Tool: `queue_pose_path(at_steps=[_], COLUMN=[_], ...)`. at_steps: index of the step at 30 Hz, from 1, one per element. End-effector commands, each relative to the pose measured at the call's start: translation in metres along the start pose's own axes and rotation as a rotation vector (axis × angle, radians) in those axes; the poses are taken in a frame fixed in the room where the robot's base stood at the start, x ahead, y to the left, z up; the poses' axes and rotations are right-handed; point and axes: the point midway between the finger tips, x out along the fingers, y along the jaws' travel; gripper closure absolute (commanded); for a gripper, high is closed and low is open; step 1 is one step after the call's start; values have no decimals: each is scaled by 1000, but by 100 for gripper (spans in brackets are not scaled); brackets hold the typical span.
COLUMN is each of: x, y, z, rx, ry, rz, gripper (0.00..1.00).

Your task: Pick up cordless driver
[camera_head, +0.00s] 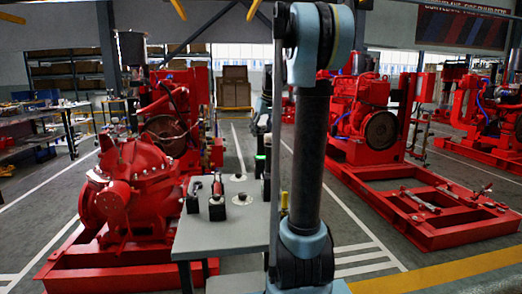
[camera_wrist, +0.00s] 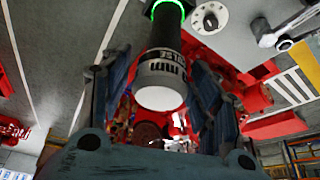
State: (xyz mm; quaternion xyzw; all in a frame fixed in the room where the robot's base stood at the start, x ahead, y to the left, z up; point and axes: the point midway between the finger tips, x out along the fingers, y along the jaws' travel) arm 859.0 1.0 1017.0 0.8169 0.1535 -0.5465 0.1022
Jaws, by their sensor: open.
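In the head view a dark upright thing with a green band (camera_head: 260,160) stands at the right of the grey table (camera_head: 215,236), seemingly the same one.
Other small tools stand on the table: a black piece (camera_head: 194,196), a dark upright piece with red (camera_head: 217,200) and a pale round piece (camera_head: 242,198). A red pump (camera_head: 130,190) is close at left; a red pumpset (camera_head: 365,120) stands at right.

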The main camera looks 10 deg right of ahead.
Motion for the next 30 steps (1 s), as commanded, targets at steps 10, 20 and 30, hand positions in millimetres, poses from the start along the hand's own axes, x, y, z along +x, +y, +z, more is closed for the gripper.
queue_pose_path(at_steps=[10, 20, 30], x=[34, 55, 54], y=[0, 0, 1], z=[2, 2, 3], rx=[-1, -1, 0], ry=[0, 0, 0], rz=[0, 0, 1], gripper=[44, 44, 89])
